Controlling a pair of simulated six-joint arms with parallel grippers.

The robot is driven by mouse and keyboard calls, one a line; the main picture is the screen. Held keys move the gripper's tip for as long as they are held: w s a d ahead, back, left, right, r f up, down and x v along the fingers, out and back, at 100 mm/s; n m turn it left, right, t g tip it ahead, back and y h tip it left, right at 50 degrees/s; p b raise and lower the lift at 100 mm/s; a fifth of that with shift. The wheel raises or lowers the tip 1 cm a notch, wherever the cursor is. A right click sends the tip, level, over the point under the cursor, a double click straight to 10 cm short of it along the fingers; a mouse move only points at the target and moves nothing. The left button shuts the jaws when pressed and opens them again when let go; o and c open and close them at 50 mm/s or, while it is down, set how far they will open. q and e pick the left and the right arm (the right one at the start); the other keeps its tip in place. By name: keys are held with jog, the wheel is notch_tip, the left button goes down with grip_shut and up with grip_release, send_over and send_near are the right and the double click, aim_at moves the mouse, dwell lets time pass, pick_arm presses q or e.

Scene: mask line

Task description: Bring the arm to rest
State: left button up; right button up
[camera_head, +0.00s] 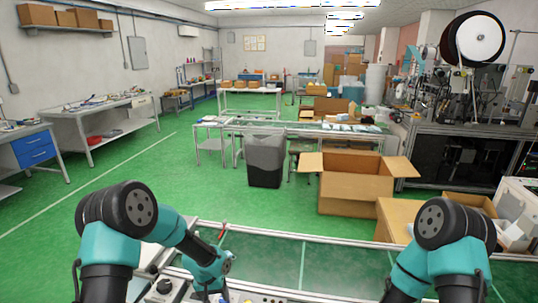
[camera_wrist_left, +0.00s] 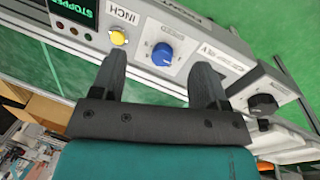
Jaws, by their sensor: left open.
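My left gripper (camera_wrist_left: 158,72) is open in the left wrist view, with its two dark fingers spread and nothing between them. Behind the fingers is a control panel (camera_wrist_left: 226,52) with a yellow button (camera_wrist_left: 118,38), a blue knob (camera_wrist_left: 162,54) and a lit green display. I cannot tell how far the fingers are from the panel. In the head view my left arm (camera_head: 205,262) bends down over the near bench, and its fingers are hard to make out. My right arm (camera_head: 440,250) shows at the lower right, but its gripper is not in view.
A long conveyor-like bench (camera_head: 330,262) crosses the front. A black knob (camera_wrist_left: 263,104) sits on a box near the left gripper. Beyond are open cardboard boxes (camera_head: 352,188), a grey bin (camera_head: 265,160) and a machine with a large reel (camera_head: 474,38). Green floor (camera_head: 150,170) is clear at left.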

pick_arm(q)
jog(key=s+a+f, duration=0.1)
jog(key=s+f, duration=0.2)
jog(key=s, duration=0.9)
jog(key=s+a+f+n+t+h, duration=0.1)
jog(key=s+f, duration=0.3)
jog(key=s, duration=0.8)
jog(key=shift+s+a+f+n+h, duration=0.15)
jog(key=shift+a+f+n+h, duration=0.15)
